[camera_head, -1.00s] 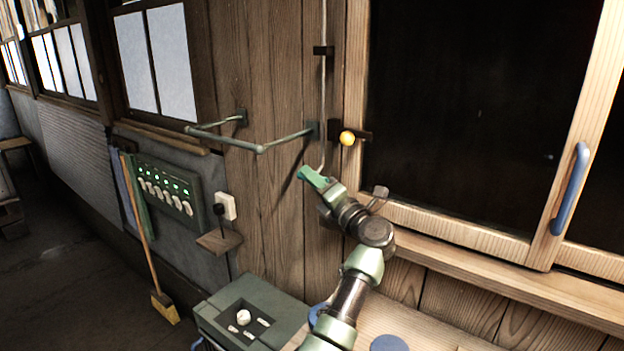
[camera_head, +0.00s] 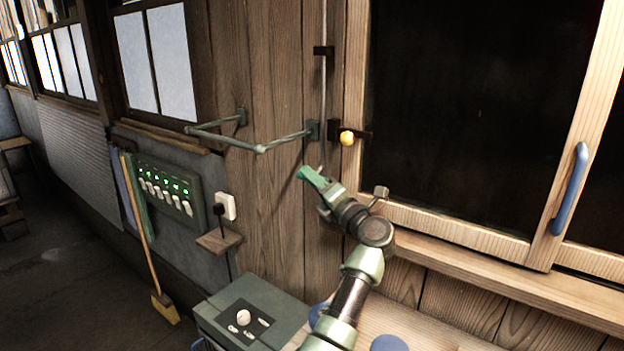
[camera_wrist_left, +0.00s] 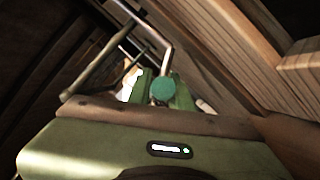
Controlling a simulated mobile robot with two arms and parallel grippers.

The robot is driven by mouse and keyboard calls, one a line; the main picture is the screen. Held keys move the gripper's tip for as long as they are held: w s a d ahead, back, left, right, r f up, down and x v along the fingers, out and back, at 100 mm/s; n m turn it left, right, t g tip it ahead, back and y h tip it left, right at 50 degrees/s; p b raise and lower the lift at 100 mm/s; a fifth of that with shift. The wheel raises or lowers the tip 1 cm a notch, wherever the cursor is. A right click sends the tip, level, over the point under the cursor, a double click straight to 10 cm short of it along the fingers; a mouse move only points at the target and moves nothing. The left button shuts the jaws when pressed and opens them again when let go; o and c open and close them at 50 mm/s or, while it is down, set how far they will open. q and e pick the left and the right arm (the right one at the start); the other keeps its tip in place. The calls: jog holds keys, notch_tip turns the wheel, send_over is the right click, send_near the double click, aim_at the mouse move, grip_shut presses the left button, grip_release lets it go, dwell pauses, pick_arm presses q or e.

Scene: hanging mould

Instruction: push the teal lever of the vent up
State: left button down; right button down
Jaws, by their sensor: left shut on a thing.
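The teal lever shows as a round teal end (camera_wrist_left: 163,90) in the left wrist view, between my fingers. My left gripper (camera_head: 312,176) is shut on it, in front of the plank wall left of the dark window. A thin grey vertical rod (camera_head: 323,90) runs down the wall to just above the gripper. The gripper hides most of the lever and its joint with the rod. My right gripper is not in view.
A green bracket rail (camera_head: 262,149) sticks out from the wall left of my gripper. A switch panel (camera_head: 168,190) and a green box (camera_head: 250,310) stand lower left. A wooden sill (camera_head: 500,275) lies right.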

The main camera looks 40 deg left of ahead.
pick_arm(q)
jog(key=shift+r, duration=0.85)
jog(key=c, duration=1.3)
grip_release()
jog(key=shift+f, duration=0.15)
jog(key=shift+d+f, duration=0.15)
jog(key=shift+d, duration=0.15)
jog(key=b+v, duration=0.2)
jog(key=v, duration=0.5)
jog(key=shift+b, duration=0.4)
jog(key=shift+s+d, duration=0.1)
